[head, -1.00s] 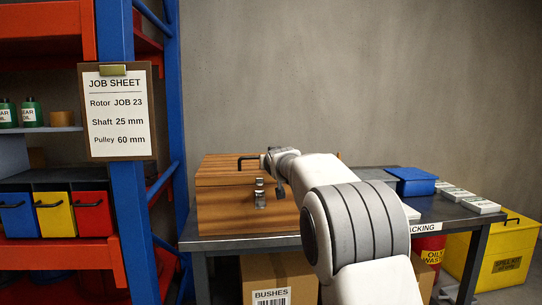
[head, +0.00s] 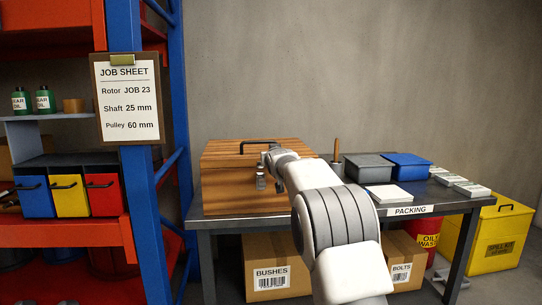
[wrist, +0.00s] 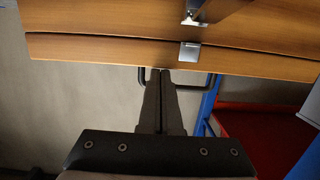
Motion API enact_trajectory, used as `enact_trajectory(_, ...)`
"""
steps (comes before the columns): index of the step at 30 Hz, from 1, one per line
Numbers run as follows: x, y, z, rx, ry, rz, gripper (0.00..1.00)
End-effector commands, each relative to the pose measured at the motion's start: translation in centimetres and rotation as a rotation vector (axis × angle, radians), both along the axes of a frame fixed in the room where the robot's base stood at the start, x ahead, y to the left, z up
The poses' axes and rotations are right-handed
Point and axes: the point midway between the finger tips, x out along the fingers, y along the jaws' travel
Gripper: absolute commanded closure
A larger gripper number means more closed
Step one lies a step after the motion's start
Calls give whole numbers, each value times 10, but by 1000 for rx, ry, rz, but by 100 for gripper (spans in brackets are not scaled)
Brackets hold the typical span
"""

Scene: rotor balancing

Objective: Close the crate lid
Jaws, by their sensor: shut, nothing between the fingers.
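The wooden crate (head: 228,190) stands on the left part of the packing table. Its lid (head: 222,150) lies down on top, with a black handle (head: 258,143) upright on it. A metal latch (head: 260,183) shows on the crate's front. In the wrist view the lid's front edge (wrist: 100,50) runs along the crate wall (wrist: 100,22), with a thin dark seam between them; I cannot tell whether a small gap remains. My gripper (wrist: 161,72) is shut and empty, its fingertips close to the lid's edge near the handle. Contact is unclear.
A grey bin (head: 368,168), a blue bin (head: 408,165) and white boxes (head: 389,195) stand on the table (head: 450,205) right of the crate. A blue-and-red shelf (head: 115,60) with a job sheet (head: 127,98) is at left. Cartons (head: 277,265) sit below.

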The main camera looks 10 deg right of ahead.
Motion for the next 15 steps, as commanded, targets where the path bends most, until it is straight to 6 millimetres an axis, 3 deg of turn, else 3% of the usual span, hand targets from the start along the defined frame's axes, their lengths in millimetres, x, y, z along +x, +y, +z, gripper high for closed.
enact_trajectory(1, 0, 0, -33, -1, 61, -4, 100)
enact_trajectory(15, 0, 1, -30, -1, 59, -2, 100)
